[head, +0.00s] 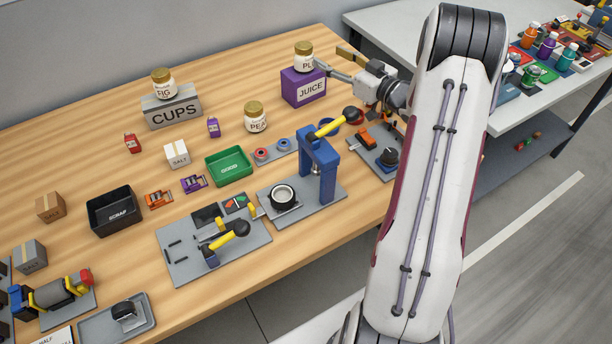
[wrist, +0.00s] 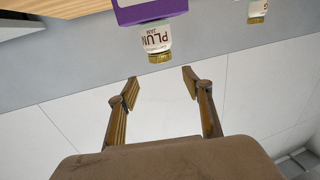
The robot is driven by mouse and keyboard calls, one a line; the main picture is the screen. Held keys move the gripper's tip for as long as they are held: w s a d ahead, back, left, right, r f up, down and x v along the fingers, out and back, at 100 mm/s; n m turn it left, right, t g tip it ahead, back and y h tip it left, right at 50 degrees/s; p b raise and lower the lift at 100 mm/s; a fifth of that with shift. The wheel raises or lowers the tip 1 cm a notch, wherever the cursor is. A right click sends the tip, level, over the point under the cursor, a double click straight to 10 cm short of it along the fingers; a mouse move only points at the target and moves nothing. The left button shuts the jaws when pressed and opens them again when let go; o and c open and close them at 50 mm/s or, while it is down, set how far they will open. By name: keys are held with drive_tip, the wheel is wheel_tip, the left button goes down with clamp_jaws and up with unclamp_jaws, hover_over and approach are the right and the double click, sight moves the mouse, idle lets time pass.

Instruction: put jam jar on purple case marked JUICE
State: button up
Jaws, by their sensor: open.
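A cream jam jar labelled PLUM JAM with a gold lid stands upright on the purple case marked JUICE (head: 304,88); in the head view its label (head: 304,60) is partly cut off by a finger. In the wrist view the jar (wrist: 155,40) appears upside down, on the purple case (wrist: 150,8). My gripper (head: 338,57) is open just right of the jar. In the wrist view its spread fingertips (wrist: 160,76) have nothing between them, and the jar appears beyond them, apart from both.
A FIG jar (head: 163,83) stands on the grey CUPS case (head: 171,112). A third jar, partly read as PEA (head: 255,118), stands on the wooden table (head: 90,125). A blue press (head: 318,165) and other fixtures fill the front. Bare table lies at the back left.

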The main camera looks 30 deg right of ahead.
drive_tip(key=s+a+r+m+g+h, duration=0.1)
drive_tip(key=a+r+g+h, duration=0.1)
drive_tip(key=a+r+h, duration=0.3)
drive_tip(key=s+a+r+m+g+h, duration=0.1)
drive_tip(key=a+r+h, duration=0.1)
drive_tip(key=r, duration=0.6)
drive_tip(key=s+a+r+m+g, duration=0.1)
drive_tip(key=s+a+r+g, duration=0.1)
drive_tip(key=s+a, duration=0.25)
drive_tip(key=s+a+f+g+y, duration=0.1)
drive_tip(key=s+a+f+g, duration=0.1)
drive_tip(key=s+a, duration=0.4)
drive_tip(key=s+a+f+g+y, duration=0.1)
drive_tip(key=s+a, duration=0.6)
drive_tip(key=s, duration=0.8)
drive_tip(key=s+a+f+g+y, duration=0.1)
drive_tip(key=s+a+f+g, duration=0.2)
drive_tip(key=s+a, duration=0.4)
drive_tip(key=s+f, duration=0.1)
drive_tip(key=s, duration=0.3)
drive_tip(key=shift+s+f+g, duration=0.15)
drive_tip(key=shift+g, duration=0.25)
idle(2.6)
